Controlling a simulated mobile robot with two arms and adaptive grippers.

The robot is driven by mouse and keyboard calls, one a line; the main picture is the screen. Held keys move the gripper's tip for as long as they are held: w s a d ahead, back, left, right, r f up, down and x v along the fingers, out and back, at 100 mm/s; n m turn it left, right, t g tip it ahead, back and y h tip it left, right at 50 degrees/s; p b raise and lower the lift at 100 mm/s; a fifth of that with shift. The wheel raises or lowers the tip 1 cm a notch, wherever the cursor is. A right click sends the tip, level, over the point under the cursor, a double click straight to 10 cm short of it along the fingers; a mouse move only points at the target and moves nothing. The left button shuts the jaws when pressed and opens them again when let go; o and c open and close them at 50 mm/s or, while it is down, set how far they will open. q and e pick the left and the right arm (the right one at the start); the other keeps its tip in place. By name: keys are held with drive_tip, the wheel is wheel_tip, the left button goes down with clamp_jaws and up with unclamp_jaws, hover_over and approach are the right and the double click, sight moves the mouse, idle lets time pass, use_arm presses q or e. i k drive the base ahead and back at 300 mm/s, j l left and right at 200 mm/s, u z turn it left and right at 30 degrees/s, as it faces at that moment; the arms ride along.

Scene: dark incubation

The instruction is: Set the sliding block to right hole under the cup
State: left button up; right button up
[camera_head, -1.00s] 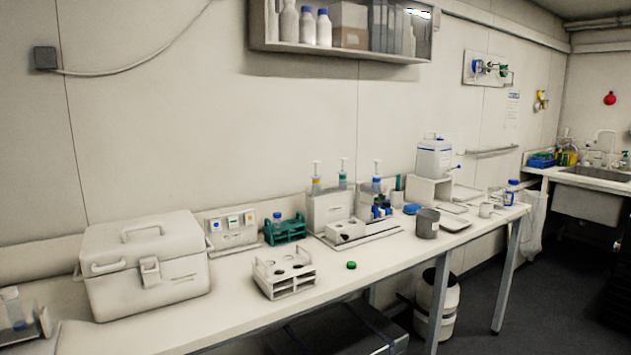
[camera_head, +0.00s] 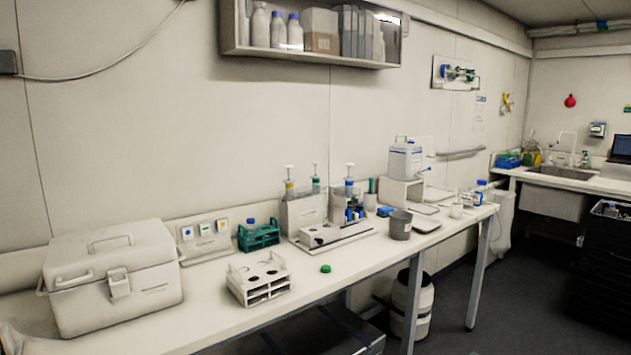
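A small white block with dark round holes (camera_head: 319,235) sits on a pale base plate at the foot of the pump dispenser stand (camera_head: 302,212), on the bench. It looks like the sliding block, but its exact setting is too small to tell. A grey cup (camera_head: 400,226) stands upright on the bench to the right of the stand, apart from the block. I see no cup directly above the block. Neither of my grippers is in view.
On the long bench stand a white cooler box (camera_head: 112,280), a white rack with holes (camera_head: 258,279), a green rack (camera_head: 258,236), a green cap (camera_head: 326,269) and a white jug (camera_head: 405,160). A shelf (camera_head: 310,55) hangs above.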

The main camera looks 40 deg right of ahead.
sight(317, 235)
drive_tip(key=z, duration=1.25)
drive_tip(key=i+l, duration=0.1)
